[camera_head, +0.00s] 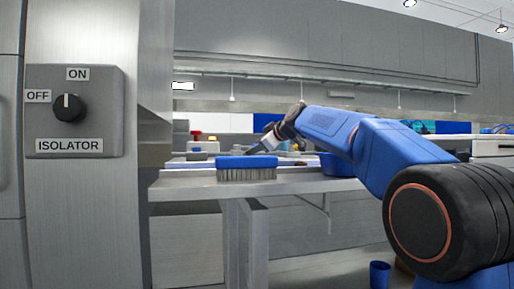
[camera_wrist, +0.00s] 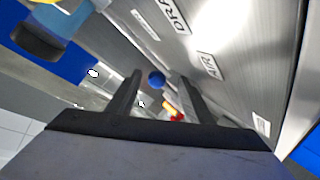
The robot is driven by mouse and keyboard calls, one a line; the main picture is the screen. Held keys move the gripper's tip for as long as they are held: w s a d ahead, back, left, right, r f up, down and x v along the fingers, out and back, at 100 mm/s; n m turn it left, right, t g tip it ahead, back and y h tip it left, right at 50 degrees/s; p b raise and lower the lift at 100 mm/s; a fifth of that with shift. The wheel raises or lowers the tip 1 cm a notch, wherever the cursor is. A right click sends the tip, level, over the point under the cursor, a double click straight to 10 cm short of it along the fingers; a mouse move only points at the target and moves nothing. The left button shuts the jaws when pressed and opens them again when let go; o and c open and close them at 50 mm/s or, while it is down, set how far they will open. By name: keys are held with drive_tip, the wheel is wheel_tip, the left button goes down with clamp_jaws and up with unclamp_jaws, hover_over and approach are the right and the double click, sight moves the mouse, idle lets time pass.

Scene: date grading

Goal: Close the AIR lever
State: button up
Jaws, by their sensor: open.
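In the wrist view, a panel carries an AIR label (camera_wrist: 208,66), right of a round blue knob (camera_wrist: 157,79) that looks like the end of the AIR lever. The lever's shaft is not clearly visible, so I cannot tell its angle. My gripper (camera_wrist: 161,76) is open, and the knob appears between its two fingertips. I cannot tell how deep the knob sits between them or whether they touch it. In the head view, my gripper (camera_head: 262,143) reaches over the bench; the AIR lever cannot be made out there.
A DRAIN label (camera_wrist: 172,12) is farther up the panel. A red and yellow item (camera_wrist: 174,115) shows beyond the fingers. In the head view, a blue brush (camera_head: 247,164) lies at the bench's front edge (camera_head: 200,188). An ISOLATOR switch (camera_head: 68,108) is at left.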

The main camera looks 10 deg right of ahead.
clamp_jaws()
